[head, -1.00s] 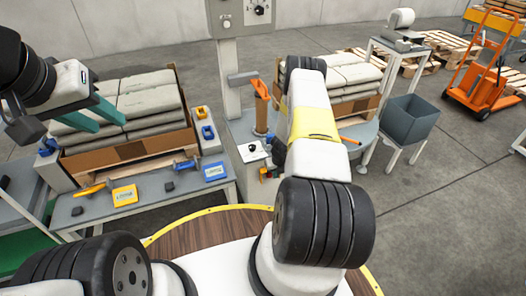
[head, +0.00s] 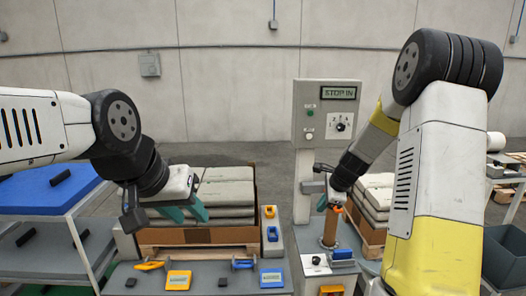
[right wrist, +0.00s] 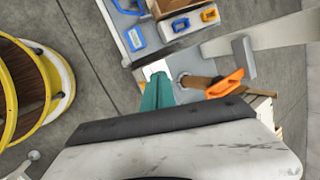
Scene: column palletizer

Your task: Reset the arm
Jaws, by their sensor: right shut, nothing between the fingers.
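My left gripper (head: 188,212) reaches in from the left in the head view. Its teal fingers are apart, with nothing seen between them, in front of the left stack of grey sacks (head: 226,190). My right gripper (head: 322,203) points down in the middle of the head view, close to the orange handle (head: 336,208) on a brown post (head: 330,230). In the right wrist view the teal fingers (right wrist: 157,92) are together and empty, with the orange handle (right wrist: 225,84) just right of them, apparently apart.
A grey column with a control panel (head: 326,113) reading "STOP IN" stands behind my right gripper. A low bench (head: 205,276) holds yellow and blue items. A blue-topped rack (head: 40,188) is at the left. A dark bin (head: 503,255) is at the right.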

